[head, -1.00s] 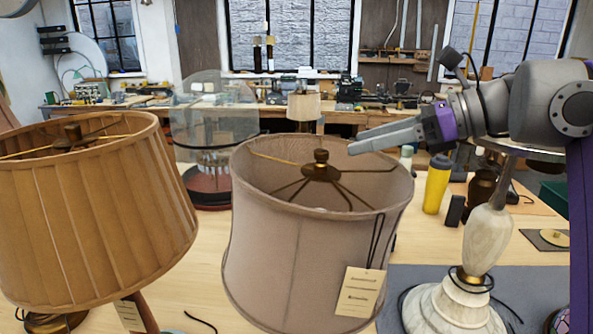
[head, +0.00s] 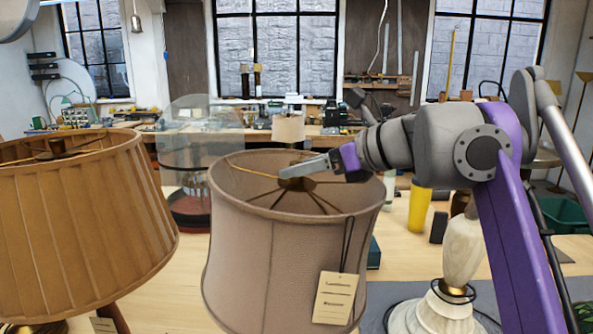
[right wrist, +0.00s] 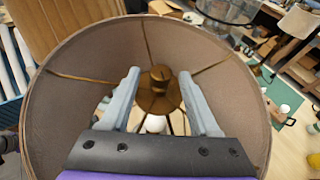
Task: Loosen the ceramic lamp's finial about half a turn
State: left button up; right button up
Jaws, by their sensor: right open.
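The lamp under my right gripper has a taupe drum shade (head: 285,245) with a paper tag (head: 336,298); its base is hidden, so I cannot see whether it is ceramic. Its brass finial (right wrist: 160,73) sits on a round hub at the centre of the spokes. In the head view the fingers cover the finial, and part of the hub (head: 297,184) shows below them. My right gripper (head: 290,172) reaches in from the right over the shade's opening. In the right wrist view its open fingers (right wrist: 159,76) stand on both sides of the finial, with gaps visible. My left gripper is out of view.
A tan pleated-shade lamp (head: 85,225) stands close on the left. A pale lamp base without a shade (head: 460,255) stands on the right, near a yellow bottle (head: 419,208). The taupe shade's rim surrounds my right fingers. A workbench with tools runs along the back.

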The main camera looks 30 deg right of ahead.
jog(key=shift+x, duration=0.95)
grip_shut()
